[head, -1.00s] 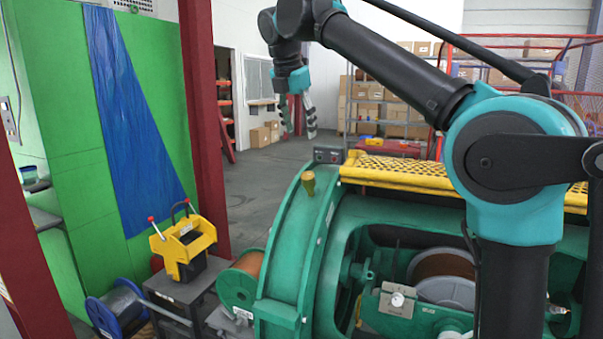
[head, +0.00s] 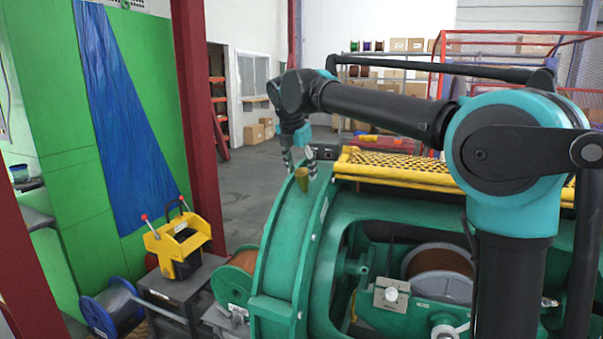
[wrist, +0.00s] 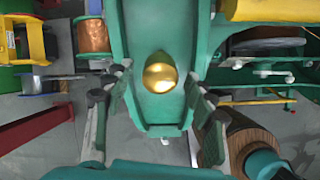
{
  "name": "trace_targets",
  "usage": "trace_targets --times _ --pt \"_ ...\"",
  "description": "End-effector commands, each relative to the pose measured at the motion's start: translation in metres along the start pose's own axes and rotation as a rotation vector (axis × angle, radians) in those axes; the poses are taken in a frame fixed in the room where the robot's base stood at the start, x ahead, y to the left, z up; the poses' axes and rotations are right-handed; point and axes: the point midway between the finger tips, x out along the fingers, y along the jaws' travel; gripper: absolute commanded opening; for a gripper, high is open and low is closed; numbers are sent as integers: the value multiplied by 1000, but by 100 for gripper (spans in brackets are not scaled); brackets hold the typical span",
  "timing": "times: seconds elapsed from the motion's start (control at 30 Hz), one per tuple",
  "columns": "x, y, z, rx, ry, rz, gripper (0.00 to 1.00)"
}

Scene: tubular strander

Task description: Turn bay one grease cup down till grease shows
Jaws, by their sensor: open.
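The brass grease cup (head: 302,178) stands on top of the green curved housing (head: 283,240). In the wrist view the cup (wrist: 160,72) shows as a rounded gold dome on the green housing (wrist: 155,25), centred between the fingers and a little ahead of them. My gripper (head: 299,160) points down just above the cup in the head view, with its two fingers apart. In the wrist view my gripper (wrist: 160,95) is open and empty, a finger on each side of the cup. I see no grease; the cup's lower part is hidden from above.
A yellow perforated guard (head: 400,170) runs right of the cup along the machine. A yellow pedal-like unit (head: 178,240) stands at left. A dark red post (head: 195,110) rises behind.

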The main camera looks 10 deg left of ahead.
Motion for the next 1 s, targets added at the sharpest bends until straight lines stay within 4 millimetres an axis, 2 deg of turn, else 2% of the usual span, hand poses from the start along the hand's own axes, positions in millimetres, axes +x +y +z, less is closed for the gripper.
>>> trace_targets --times 0.13,0.47,0.87,1.0 --pt "11 0 0 0 0 0 56" --pt "13 0 0 0 0 0 56" --pt "13 0 0 0 0 0 6" --pt "13 0 0 4 0 0 6"
